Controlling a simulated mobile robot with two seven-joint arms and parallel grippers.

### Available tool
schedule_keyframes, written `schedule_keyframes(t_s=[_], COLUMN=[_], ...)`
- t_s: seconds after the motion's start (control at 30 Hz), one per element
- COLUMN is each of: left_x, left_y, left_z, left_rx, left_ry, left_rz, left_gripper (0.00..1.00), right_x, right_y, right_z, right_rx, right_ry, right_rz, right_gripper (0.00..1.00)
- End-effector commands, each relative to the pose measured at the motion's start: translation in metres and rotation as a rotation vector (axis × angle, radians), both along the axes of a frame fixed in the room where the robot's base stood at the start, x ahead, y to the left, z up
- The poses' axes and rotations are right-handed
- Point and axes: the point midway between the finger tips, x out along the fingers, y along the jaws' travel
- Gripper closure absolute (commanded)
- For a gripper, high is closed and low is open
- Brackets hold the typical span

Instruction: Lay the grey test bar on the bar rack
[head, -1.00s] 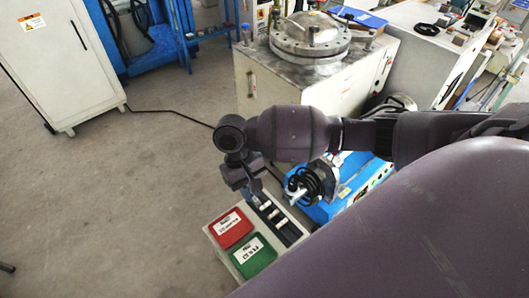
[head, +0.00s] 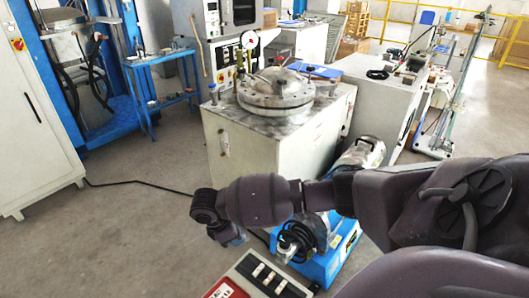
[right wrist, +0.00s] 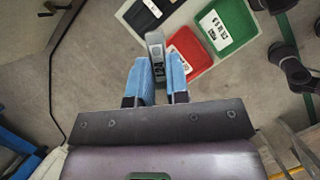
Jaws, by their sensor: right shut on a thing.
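The grey test bar (right wrist: 155,45) is held between the blue fingertips of my right gripper (right wrist: 161,70), its far end sticking out past them in the right wrist view. In the head view, my right gripper (head: 226,236) shows small and partly hidden by its wrist; the bar cannot be made out there. The black bar rack (head: 268,284), with white pieces on it, is at the bottom edge of the head view, right of and below the gripper. It also shows at the top of the right wrist view (right wrist: 131,12), beyond the bar. My left gripper is not in view.
A red tray (right wrist: 192,62) and a green tray (right wrist: 240,20) lie beside the rack. A blue machine (head: 325,262) with black cable stands right of it. A steel-lidded vessel cabinet (head: 240,150) stands behind. The floor to the left is clear, with a black cable.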

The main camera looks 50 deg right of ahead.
Motion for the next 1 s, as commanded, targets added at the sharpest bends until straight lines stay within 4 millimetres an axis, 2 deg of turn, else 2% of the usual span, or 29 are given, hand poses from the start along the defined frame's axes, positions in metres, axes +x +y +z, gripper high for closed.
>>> schedule_keyframes(t_s=[0.03, 0.1, 0.3, 0.4, 0.53, 0.63, 0.8, 1.0], left_x=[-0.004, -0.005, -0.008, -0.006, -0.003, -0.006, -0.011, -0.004], left_y=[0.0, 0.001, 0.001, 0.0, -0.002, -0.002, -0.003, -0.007], left_z=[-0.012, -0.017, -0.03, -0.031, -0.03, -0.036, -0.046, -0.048], left_rx=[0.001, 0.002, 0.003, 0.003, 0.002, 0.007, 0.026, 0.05], left_ry=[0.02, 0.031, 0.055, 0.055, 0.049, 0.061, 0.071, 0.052], left_rz=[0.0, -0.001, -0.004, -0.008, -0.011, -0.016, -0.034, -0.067], left_gripper=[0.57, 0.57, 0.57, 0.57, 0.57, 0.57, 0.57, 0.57], right_x=[0.003, 0.011, 0.03, 0.036, 0.041, 0.041, 0.038, 0.038], right_y=[-0.009, -0.021, -0.048, -0.056, -0.061, -0.062, -0.061, -0.061], right_z=[-0.019, -0.03, -0.052, -0.057, -0.061, -0.074, -0.114, -0.157], right_rx=[-0.002, -0.001, 0.0, 0.001, 0.001, 0.003, 0.006, 0.006], right_ry=[0.014, 0.013, 0.011, 0.008, 0.005, 0.007, 0.015, 0.016], right_rz=[0.067, 0.172, 0.418, 0.496, 0.547, 0.559, 0.559, 0.557], right_gripper=[1.0, 1.0, 1.0, 1.0, 1.0, 1.0, 1.0, 1.0])
